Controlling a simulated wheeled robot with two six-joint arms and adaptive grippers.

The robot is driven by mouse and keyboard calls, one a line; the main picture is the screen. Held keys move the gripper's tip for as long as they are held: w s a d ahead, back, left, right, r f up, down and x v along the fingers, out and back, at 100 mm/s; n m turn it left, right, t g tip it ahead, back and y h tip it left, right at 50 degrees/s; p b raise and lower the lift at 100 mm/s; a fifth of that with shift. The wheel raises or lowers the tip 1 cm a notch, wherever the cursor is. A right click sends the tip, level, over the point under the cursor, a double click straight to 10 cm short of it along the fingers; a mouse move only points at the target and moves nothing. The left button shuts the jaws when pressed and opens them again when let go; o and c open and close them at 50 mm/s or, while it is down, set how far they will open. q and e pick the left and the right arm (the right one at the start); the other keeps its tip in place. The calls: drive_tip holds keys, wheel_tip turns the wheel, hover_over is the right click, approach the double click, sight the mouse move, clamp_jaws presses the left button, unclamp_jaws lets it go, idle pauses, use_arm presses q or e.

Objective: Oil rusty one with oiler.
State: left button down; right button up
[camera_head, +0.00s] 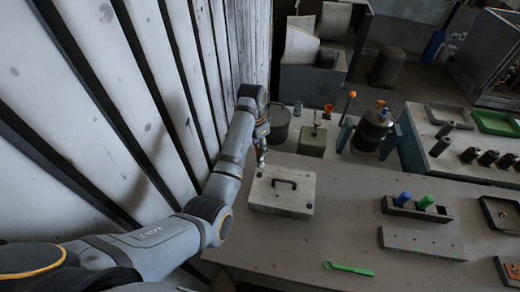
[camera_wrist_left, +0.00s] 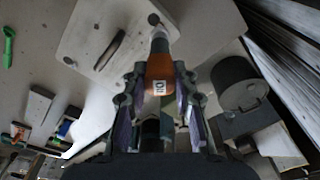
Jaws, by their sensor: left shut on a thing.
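My left gripper (camera_head: 261,135) reaches in from the left, above the back-left part of the table. In the left wrist view, my left gripper (camera_wrist_left: 158,92) is shut on the oiler (camera_wrist_left: 160,66), an orange bottle with a white label and a grey top. Its top points toward the white plate (camera_head: 283,191) with a dark handle, which also shows in the left wrist view (camera_wrist_left: 85,35). I cannot tell whether the oiler's tip touches the plate. No part clearly reads as the rusty one. My right gripper is out of view.
A dark round pot (camera_head: 278,124), a green box (camera_head: 312,141) and a dark canister (camera_head: 372,131) stand behind the plate. A green wrench (camera_head: 348,268) lies in front. A holder (camera_head: 417,210) with blue and green pieces is right. A slatted wall (camera_head: 150,90) borders the left.

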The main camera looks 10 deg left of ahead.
use_arm(q)
drive_tip(key=shift+r, duration=2.45)
idle(0.5)
